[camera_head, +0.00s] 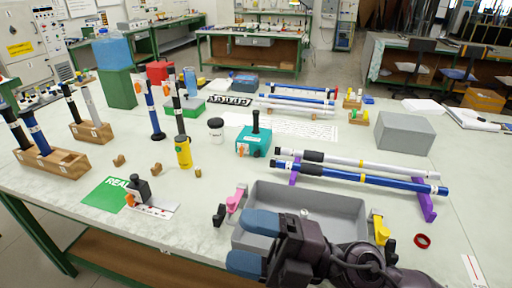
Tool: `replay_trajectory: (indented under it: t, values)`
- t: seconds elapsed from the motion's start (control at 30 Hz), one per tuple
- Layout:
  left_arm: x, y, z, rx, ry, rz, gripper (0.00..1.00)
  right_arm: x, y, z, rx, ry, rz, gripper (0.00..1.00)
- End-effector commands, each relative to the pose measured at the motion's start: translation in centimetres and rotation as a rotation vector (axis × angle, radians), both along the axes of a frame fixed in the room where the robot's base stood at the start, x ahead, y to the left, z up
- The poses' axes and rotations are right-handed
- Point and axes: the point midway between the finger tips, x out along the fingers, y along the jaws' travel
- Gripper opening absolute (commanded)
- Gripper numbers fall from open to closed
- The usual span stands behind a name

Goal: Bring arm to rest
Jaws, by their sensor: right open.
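My right gripper (250,242) is at the bottom centre, its blue fingers apart with no object visible between them. It is in front of the near left part of a grey tray (345,207) and hides part of it. My right arm comes in from the bottom edge. My left gripper is out of view. A white rod (400,170) and a blue rod (385,182) lie across purple supports (426,203) behind the tray. Several dark-topped rods stand upright in wooden blocks (62,170) at the left.
A teal box (253,143), a yellow cylinder (183,153) and a grey box (405,133) stand on the table. A green card (105,194) lies at the left front. A red ring (422,241) lies right of the tray.

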Motion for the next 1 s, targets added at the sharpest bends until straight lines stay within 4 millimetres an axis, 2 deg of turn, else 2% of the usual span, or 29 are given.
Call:
replay_trajectory:
  t: [0.13, 0.27, 0.37, 0.57, 0.67, 0.77, 0.9, 1.0]
  values:
    - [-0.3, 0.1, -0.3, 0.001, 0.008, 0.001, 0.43, 3.0, -3.2, 2.0, 0.227, 0.150, -0.237, 0.70]
    - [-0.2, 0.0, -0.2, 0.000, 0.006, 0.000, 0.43, 5.7, -7.2, 1.9, 0.378, 0.297, -0.467, 0.70]
    - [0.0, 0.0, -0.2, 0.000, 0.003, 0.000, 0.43, 7.4, -10.6, 0.7, 0.465, 0.427, -0.649, 0.70]
    - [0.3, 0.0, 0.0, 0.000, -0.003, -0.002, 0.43, 8.8, -17.7, -4.3, 0.556, 0.723, -1.015, 0.70]
    - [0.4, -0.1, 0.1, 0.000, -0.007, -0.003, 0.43, 8.2, -20.9, -7.9, 0.559, 0.890, -1.189, 0.70]
    - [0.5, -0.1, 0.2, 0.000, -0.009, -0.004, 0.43, 6.6, -23.7, -11.6, 0.534, 1.070, -1.347, 0.70]
    - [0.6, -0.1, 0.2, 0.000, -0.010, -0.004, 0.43, 2.9, -26.6, -16.9, 0.452, 1.338, -1.537, 0.70]
    - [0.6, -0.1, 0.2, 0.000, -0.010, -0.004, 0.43, 0.0, -27.7, -19.7, 0.378, 1.509, -1.626, 0.70]
